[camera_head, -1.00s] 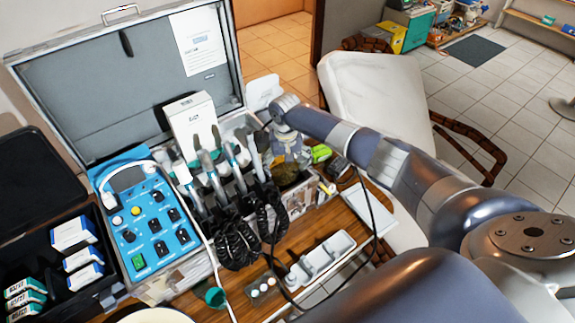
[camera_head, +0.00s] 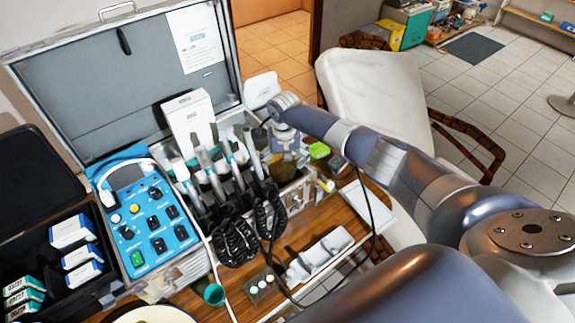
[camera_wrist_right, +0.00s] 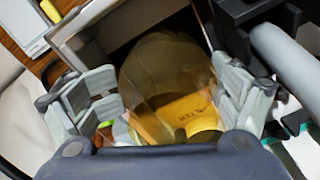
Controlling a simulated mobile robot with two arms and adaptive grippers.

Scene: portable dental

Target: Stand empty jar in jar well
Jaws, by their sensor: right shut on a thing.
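My right gripper (camera_head: 287,150) is at the right end of the open case, behind the row of handpieces. In the wrist view the gripper (camera_wrist_right: 165,100) has its two grey fingers on either side of a see-through amber jar (camera_wrist_right: 160,65) and is shut on it. An orange area with lettering shows through or beside the jar. I cannot make out the jar well, nor whether the jar touches anything below. My left gripper is not in view.
The case lid (camera_head: 130,75) stands open at the back. Handpieces (camera_head: 215,170) with coiled black cables stand just left of the gripper. A blue control panel (camera_head: 150,222) is further left.

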